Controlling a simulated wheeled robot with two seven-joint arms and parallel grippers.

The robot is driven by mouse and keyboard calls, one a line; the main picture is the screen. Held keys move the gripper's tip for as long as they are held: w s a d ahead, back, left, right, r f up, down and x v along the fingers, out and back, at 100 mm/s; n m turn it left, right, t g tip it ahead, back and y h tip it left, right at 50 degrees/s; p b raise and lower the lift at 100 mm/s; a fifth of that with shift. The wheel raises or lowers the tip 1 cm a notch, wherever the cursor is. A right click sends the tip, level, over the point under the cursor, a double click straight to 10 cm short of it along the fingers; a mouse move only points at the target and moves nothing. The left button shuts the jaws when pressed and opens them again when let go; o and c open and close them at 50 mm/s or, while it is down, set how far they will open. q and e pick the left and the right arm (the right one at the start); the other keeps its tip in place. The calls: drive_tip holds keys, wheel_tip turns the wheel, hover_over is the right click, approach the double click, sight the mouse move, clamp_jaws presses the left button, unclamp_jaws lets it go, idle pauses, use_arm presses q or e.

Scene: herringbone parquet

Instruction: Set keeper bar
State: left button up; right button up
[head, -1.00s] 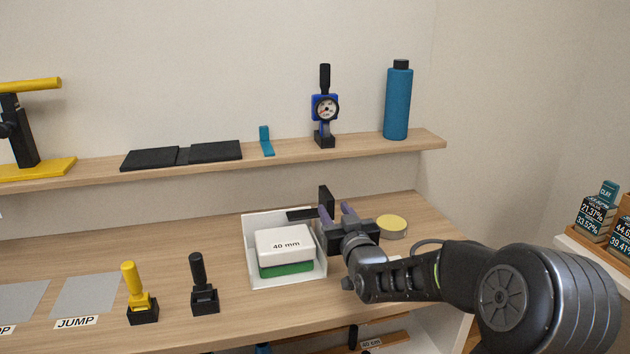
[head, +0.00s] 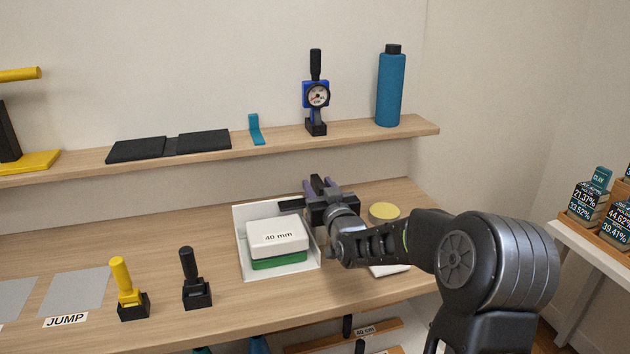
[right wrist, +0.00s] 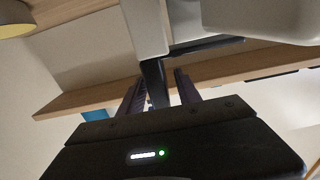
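A black bar (head: 290,203) reaches over the back right corner of a white tray (head: 243,218), with an upright black handle (head: 318,184) at its right end. My right gripper (head: 321,187) is open, its fingers on either side of this handle. In the right wrist view the handle (right wrist: 155,85) stands between the fingers, with a narrow gap on one side. A white block marked 40 mm (head: 278,235) lies on a green block (head: 280,261) in the tray. My left gripper is out of view.
A yellow-topped round tin (head: 384,212) stands just right of my right gripper. A yellow-handled tool (head: 121,275) and a black-handled one (head: 189,264) stand left of the tray. A shelf (head: 350,131) above holds a gauge (head: 317,95) and a blue bottle (head: 390,88).

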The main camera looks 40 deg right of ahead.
drive_tip(key=shift+x, duration=1.65)
drive_tip(key=shift+c, duration=0.2)
clamp_jaws()
